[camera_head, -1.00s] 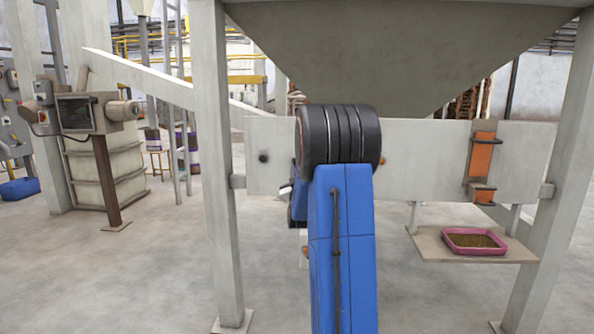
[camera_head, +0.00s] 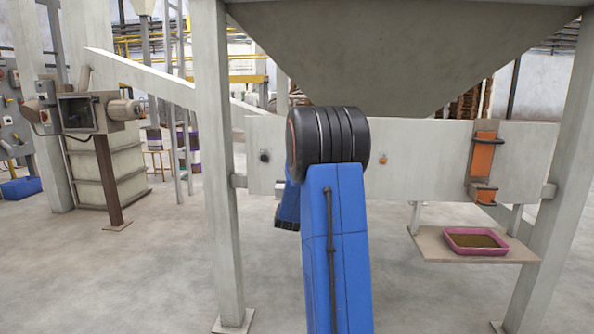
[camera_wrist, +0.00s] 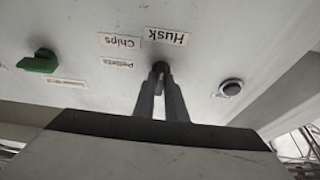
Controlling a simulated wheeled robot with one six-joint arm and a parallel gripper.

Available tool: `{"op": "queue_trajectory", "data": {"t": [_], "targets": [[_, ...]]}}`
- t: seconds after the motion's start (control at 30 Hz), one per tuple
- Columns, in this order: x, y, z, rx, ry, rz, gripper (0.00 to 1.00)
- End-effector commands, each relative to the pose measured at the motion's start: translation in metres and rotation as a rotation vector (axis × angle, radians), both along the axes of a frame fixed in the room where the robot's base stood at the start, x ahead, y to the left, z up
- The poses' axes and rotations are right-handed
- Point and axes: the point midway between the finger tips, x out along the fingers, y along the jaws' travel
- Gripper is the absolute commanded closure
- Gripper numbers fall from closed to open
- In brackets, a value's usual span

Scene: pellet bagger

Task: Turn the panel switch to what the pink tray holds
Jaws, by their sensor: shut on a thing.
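The pink tray (camera_head: 447,239) sits on a shelf at the right in the head view and holds a layer of brownish-olive loose material, too small to identify surely. In the wrist view, which is upside down, my gripper (camera_wrist: 160,78) is shut on a small dark switch knob (camera_wrist: 160,67) on the pale panel (camera_wrist: 205,62). Around the knob are the labels Husk (camera_wrist: 166,36), Chips (camera_wrist: 119,41) and Pellets (camera_wrist: 117,63). The fingers hide most of the knob, so I cannot tell which label it points to. My arm hides the gripper in the head view.
In the wrist view, a green handle (camera_wrist: 40,62) with a small unreadable label is left of the switch, and a round button (camera_wrist: 231,87) is right. An orange gauge strip (camera_head: 483,155) with dark handles is on the panel. A post (camera_head: 217,170) stands left of my arm.

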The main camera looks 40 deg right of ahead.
Motion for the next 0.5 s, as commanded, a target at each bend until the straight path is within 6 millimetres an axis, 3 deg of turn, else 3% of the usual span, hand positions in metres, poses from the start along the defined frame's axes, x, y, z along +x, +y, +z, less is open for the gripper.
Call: {"op": "queue_trajectory", "data": {"t": [0.2,0.23,0.3,0.5], "targets": [[0.0011,-0.0006,0.0033,-0.003,-0.005,0.001,1.00],[0.0011,-0.0006,0.0034,-0.003,-0.005,0.001,0.87],[0.0011,-0.0006,0.0034,-0.003,-0.005,0.001,0.70],[0.0001,-0.0016,0.0027,-0.002,-0.004,-0.002,0.70]]}}
